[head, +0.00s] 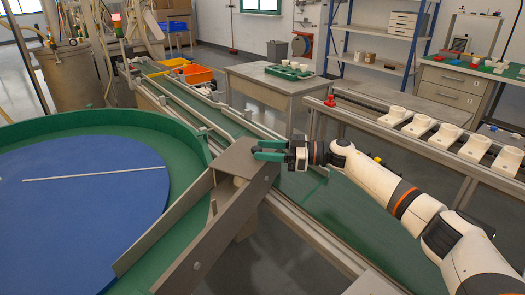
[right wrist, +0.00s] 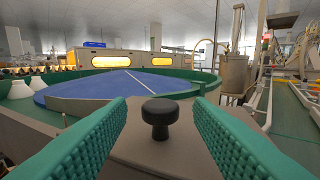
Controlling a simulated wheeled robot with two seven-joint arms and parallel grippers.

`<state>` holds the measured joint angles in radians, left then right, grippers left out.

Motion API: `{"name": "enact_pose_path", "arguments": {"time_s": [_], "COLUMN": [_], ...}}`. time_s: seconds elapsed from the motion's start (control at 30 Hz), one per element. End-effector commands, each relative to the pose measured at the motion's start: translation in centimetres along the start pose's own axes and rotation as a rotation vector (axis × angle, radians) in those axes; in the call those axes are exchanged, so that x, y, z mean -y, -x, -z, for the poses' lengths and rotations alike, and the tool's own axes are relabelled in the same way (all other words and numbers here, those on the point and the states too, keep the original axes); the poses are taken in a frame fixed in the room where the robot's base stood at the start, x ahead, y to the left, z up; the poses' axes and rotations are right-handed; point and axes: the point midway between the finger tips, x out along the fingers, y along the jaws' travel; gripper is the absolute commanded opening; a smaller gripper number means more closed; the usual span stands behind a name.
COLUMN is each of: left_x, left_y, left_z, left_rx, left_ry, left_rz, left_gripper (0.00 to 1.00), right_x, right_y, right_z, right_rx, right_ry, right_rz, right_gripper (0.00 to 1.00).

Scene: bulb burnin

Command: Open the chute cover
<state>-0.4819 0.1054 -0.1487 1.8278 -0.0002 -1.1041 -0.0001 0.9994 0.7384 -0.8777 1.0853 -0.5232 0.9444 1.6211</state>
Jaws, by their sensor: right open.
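The chute (head: 205,245) is a grey-brown channel between the round turntable and the conveyor. Its flat cover (head: 236,160) lies over the end near the conveyor and appears closed. In the right wrist view, a black knob (right wrist: 160,117) stands upright on the cover (right wrist: 150,152). My right gripper (head: 256,150) reaches in from the right at the cover's edge. Its green fingers are open, one on each side of the knob with visible gaps, not gripping it. The knob cannot be made out in the head view. My left gripper is not in view.
The blue turntable (head: 85,185) with a green rim lies left. A green conveyor (head: 305,185) with metal rails runs under my right arm. White sockets (head: 420,125) line a rail at right. A bench (head: 275,88) and orange bins (head: 197,74) stand behind.

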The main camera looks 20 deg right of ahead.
Motion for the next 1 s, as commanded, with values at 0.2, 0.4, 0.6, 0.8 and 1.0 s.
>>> {"name": "enact_pose_path", "arguments": {"time_s": [0.2,0.4,0.6,0.8,1.0], "left_x": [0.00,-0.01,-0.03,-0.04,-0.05], "left_y": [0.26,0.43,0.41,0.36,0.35], "left_z": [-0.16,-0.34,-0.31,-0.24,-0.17], "left_rx": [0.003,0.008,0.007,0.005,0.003], "left_ry": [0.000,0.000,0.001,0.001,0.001], "left_rz": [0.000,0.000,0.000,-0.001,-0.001], "left_gripper": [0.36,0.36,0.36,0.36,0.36], "right_x": [0.03,0.02,0.02,0.03,0.18], "right_y": [-1.27,-1.31,-1.28,-1.26,-1.33], "right_z": [-0.03,-0.03,-0.02,-0.02,-0.09], "right_rx": [-0.001,-0.001,-0.001,-0.001,-0.003], "right_ry": [0.001,0.000,0.000,0.000,-0.001], "right_rz": [0.001,0.001,0.001,0.001,0.002], "right_gripper": [0.47,0.47,0.21,0.00,0.00]}}
